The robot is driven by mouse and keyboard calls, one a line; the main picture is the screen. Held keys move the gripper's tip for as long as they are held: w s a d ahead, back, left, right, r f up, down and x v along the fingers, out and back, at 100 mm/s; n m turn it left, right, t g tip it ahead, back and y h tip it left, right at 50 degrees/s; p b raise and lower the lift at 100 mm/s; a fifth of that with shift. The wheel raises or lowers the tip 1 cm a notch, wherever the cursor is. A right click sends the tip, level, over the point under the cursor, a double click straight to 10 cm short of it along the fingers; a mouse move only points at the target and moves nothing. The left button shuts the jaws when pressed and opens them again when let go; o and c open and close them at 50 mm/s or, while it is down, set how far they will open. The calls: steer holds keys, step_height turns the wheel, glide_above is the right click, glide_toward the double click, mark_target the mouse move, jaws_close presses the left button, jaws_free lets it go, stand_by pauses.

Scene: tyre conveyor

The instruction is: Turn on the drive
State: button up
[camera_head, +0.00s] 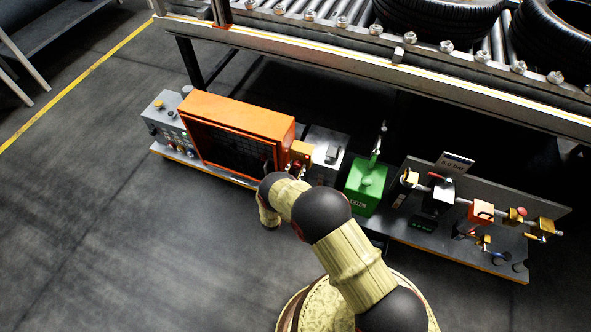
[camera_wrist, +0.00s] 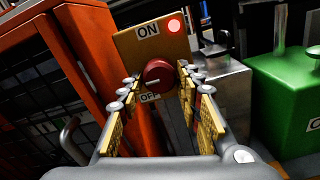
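The drive switch is a yellow plate (camera_wrist: 150,42) with "ON" at the top, "OFF" at the bottom and a lit red lamp (camera_wrist: 174,26) at its upper right. A round red knob (camera_wrist: 158,75) sits in its middle; its exact pointer angle is hard to tell. My gripper (camera_wrist: 157,76) is open, with one yellow-padded finger on each side of the knob and small gaps apparent. In the head view the switch box (camera_head: 301,151) stands right of the orange cabinet. My gripper's fingers cannot be made out there.
The orange cabinet (camera_head: 237,112) is close on the left, its edge near my gripper in the wrist view. A grey box (camera_head: 327,146) and a green box (camera_head: 367,184) stand to the right. The roller conveyor (camera_head: 330,55) with tyres runs above. The floor at left is clear.

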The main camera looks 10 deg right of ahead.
steer(key=c, duration=0.6)
steer(key=shift+c, duration=0.5)
steer(key=shift+m, duration=0.3)
steer(key=m+b, duration=0.3)
steer(key=m, duration=0.3)
steer(key=shift+a+m, duration=0.15)
steer(key=shift+m, duration=0.15)
steer(key=m+b, duration=0.2)
steer(key=m, duration=0.3)
steer(key=shift+w+r, duration=0.1)
steer(key=m+b, duration=0.1)
steer(key=m, duration=0.4)
steer(key=shift+r+m, duration=0.15)
steer(key=shift+m, duration=0.25)
